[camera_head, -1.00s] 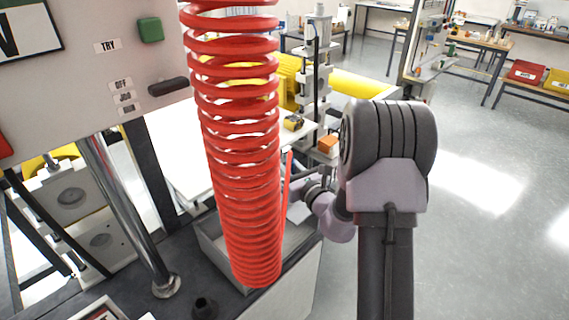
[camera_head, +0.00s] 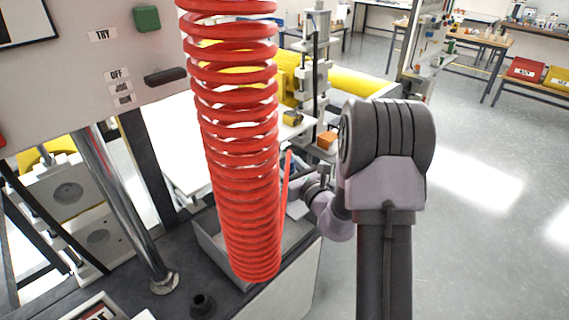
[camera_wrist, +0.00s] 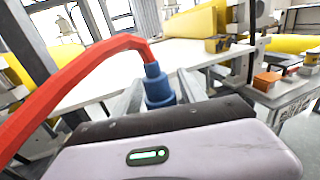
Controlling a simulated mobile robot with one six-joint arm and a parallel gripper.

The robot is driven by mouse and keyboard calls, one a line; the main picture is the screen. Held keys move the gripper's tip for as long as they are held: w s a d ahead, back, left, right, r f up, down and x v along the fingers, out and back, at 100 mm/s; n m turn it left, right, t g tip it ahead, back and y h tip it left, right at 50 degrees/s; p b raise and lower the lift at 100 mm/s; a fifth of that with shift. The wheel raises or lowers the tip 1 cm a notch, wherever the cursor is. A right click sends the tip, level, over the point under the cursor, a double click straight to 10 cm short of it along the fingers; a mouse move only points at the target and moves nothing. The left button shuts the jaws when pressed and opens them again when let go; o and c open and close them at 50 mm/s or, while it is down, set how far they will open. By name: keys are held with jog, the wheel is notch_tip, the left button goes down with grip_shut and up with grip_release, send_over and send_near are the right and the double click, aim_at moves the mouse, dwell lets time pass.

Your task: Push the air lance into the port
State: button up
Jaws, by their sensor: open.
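In the wrist view a blue fitting (camera_wrist: 157,86), which I take to be the air lance, stands at the end of a red hose (camera_wrist: 75,68). My gripper (camera_wrist: 160,84) has its two grey fingers apart, one on each side of the blue fitting. I cannot tell whether either finger touches it.
A control panel (camera_head: 75,50) with a green button fills the upper left. A chrome post (camera_head: 125,205) rises from the bench. Yellow rolls (camera_head: 365,88) lie beyond. The floor at right is clear.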

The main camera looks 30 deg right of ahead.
jog(key=s+d+p, duration=0.1)
jog(key=s+p, duration=0.2)
jog(key=s, duration=1.4)
jog(key=shift+s+d, duration=0.2)
jog(key=shift+s, duration=0.05)
